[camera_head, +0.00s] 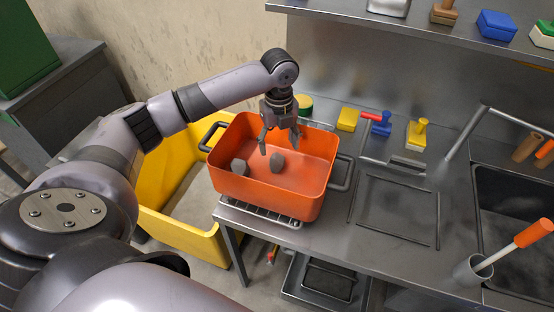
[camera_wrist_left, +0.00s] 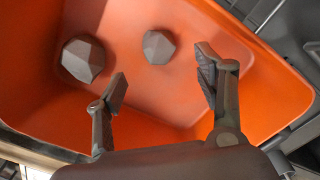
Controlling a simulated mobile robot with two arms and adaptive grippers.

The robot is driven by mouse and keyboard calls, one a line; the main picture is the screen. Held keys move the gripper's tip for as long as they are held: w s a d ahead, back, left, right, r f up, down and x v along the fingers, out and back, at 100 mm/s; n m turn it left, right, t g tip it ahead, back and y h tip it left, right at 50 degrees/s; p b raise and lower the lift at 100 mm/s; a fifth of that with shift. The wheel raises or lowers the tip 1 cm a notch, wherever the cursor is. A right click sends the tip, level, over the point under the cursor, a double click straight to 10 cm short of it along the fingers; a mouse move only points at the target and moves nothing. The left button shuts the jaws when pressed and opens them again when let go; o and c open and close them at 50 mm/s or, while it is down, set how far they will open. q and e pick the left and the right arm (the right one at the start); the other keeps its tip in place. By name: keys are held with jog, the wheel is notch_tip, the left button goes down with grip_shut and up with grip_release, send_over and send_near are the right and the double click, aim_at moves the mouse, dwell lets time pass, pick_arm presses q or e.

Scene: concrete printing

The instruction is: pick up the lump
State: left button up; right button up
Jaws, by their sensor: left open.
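Two grey faceted lumps lie on the floor of an orange tub (camera_head: 310,186). One lump (camera_head: 277,162) is near the tub's middle, and the other lump (camera_head: 239,166) is by its left wall. In the left wrist view one lump (camera_wrist_left: 83,58) looks larger at the left, and the other lump (camera_wrist_left: 158,46) sits right of it. My left gripper (camera_head: 279,150) is open and empty, pointing down into the tub above the middle lump. Its two fingers (camera_wrist_left: 162,95) are apart, with neither lump between them. My right gripper is not in view.
The tub stands on a wire rack (camera_head: 262,215) at the left end of a steel counter (camera_head: 330,238). A yellow bin (camera_head: 185,232) is left below. Yellow and blue tools (camera_head: 380,125) lie behind. A sink (camera_head: 510,215) and a cup (camera_head: 472,269) with an orange-handled tool are at the right.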

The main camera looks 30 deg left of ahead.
aim_at(278, 156)
pick_arm(q)
jog(key=shift+a+f+p, duration=0.2)
jog(key=shift+f+p, duration=0.5)
jog(key=shift+f, duration=2.7)
jog(key=shift+c, duration=0.3)
jog(key=c, duration=1.3)
